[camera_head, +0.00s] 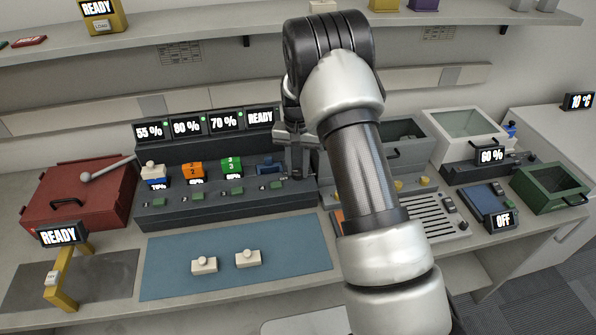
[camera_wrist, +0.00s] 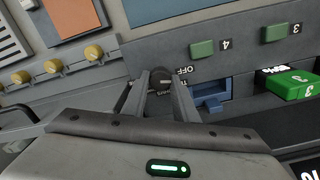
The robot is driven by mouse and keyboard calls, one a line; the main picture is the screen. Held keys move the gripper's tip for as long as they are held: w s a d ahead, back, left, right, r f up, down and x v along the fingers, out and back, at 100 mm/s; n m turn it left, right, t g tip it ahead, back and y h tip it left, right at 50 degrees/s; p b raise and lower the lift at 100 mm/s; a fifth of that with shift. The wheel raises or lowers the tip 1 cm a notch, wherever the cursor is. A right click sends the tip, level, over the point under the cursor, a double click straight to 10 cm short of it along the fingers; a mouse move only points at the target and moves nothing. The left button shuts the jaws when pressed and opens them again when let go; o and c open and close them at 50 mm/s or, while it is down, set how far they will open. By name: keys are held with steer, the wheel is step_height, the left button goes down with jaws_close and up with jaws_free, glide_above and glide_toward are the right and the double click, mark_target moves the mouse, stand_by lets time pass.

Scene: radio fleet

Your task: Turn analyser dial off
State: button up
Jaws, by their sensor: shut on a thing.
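The dark round analyser dial (camera_wrist: 161,78) sits on the front of the grey bay unit (camera_head: 215,207), with a printed OFF label beside it in the wrist view. My gripper (camera_wrist: 161,80) is shut on the dial, one finger at each side of it. In the head view my gripper (camera_head: 297,172) reaches down at the unit's right end and the dial is hidden or too small to tell. Another printed label near the dial is partly hidden by a finger. The display (camera_head: 260,118) above this end reads READY.
A blue empty slot (camera_wrist: 210,92) lies beside the dial, then green buttons (camera_wrist: 203,48) and a green battery (camera_wrist: 292,85). Yellow knobs (camera_wrist: 52,66) are on the neighbouring unit. A blue mat (camera_head: 235,275) with two pale blocks lies in front; a red box (camera_head: 80,195) stands left.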

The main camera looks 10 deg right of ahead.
mark_target(297, 171)
steer(key=shift+n+b, duration=0.45)
steer(key=shift+n, duration=0.85)
steer(key=o, duration=1.1)
steer(key=shift+c, duration=0.2)
step_height(297, 171, up, 18)
steer(key=shift+f, duration=0.25)
steer(key=shift+a, duration=0.1)
